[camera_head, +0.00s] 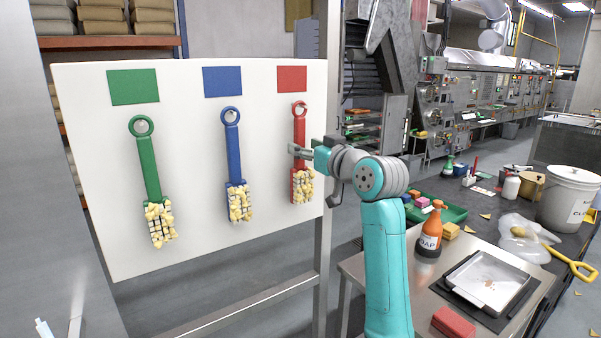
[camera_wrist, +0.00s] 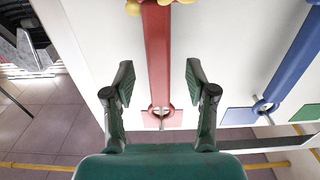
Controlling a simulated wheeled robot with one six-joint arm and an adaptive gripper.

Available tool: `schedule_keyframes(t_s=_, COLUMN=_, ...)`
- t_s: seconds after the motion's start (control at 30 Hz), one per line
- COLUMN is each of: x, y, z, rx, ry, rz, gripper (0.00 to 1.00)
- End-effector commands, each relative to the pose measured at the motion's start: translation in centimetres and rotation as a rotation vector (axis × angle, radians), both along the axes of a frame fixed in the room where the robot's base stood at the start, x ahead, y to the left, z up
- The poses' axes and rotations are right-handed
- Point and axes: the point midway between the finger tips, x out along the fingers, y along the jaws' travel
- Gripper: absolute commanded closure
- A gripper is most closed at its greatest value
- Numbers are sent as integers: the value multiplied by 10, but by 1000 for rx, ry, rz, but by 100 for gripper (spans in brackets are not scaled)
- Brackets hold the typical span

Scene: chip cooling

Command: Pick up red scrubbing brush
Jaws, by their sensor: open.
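The red scrubbing brush (camera_head: 299,125) hangs by its ring from a peg on the right of the white board, bristles down. In the wrist view its red handle (camera_wrist: 156,50) runs between my two fingers, with the ring (camera_wrist: 160,111) lower in the picture. My gripper (camera_head: 299,151) is at the middle of the handle in the head view. In the wrist view my gripper (camera_wrist: 158,76) is open, one finger on each side of the handle with a gap on both sides. I cannot tell how deep the handle sits between the fingers.
The white board (camera_head: 187,95) also holds a blue brush (camera_head: 233,150) and a green brush (camera_head: 148,165) to the left. A metal table (camera_head: 410,290) stands at the right with an orange soap bottle (camera_head: 430,228), a metal tray (camera_head: 489,280) and a red block (camera_head: 453,322).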

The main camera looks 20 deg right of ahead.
Motion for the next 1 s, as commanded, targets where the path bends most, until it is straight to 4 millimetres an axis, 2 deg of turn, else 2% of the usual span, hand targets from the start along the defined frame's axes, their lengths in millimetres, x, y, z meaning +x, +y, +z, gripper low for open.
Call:
schedule_keyframes(t_s=0.1, x=17, y=4, z=0, rx=1, ry=1, rz=1, gripper=44)
schedule_keyframes(t_s=0.2, x=25, y=7, z=0, rx=0, ry=0, rz=1, gripper=44)
schedule_keyframes(t_s=0.47, x=28, y=8, z=0, rx=0, ry=0, rz=0, gripper=44)
schedule_keyframes(t_s=0.5, x=28, y=8, z=0, rx=0, ry=0, rz=0, gripper=46)
schedule_keyframes(t_s=0.7, x=28, y=8, z=0, rx=0, ry=0, rz=0, gripper=96)
schedule_keyframes(t_s=0.73, x=28, y=8, z=0, rx=0, ry=0, rz=0, gripper=100)
schedule_keyframes(t_s=1.0, x=28, y=8, z=0, rx=0, ry=-1, rz=0, gripper=100)
